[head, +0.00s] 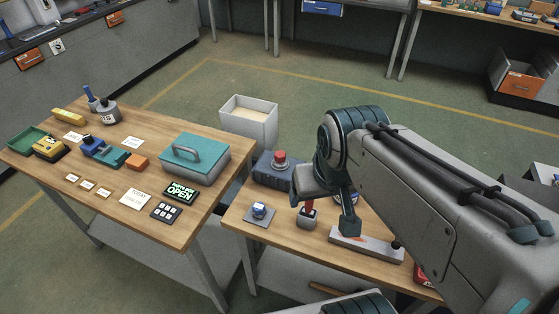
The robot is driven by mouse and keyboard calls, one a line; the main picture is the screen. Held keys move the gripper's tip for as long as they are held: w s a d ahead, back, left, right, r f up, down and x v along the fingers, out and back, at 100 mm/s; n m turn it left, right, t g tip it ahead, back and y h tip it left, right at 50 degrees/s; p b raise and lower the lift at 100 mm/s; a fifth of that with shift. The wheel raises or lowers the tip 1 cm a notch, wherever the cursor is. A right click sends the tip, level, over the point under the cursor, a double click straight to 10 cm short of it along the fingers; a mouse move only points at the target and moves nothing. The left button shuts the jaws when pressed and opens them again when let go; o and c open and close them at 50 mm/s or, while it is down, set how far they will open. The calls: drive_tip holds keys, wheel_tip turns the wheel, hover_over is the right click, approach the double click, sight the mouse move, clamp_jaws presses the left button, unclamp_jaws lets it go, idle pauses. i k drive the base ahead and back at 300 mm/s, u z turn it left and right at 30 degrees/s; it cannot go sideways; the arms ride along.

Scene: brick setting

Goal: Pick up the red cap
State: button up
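A red piece (308,207) shows in the head view, standing in a small grey block on the right-hand table. Its upper part is hidden behind my arm's end, so I cannot tell its full shape. A round red top (279,156) sits on a dark blue box farther back, left of my arm. I cannot tell which of the two is the red cap. My gripper (345,222) points down over the table, right of the red piece. One dark finger shows clearly; the other is not clear. I cannot tell whether it touches or holds anything.
A pale bar (366,244) with a dark knob lies beneath my gripper. A small blue-topped item on a grey plate (260,212) stands to the left. The left table (115,215) holds a teal-lidded box (196,152) and several small things. A white bin (250,118) stands behind.

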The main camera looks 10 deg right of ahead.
sight(280, 156)
drive_tip(key=k, duration=1)
drive_tip(key=u, duration=0.7)
drive_tip(key=i, duration=1.45)
drive_tip(key=z, duration=0.7)
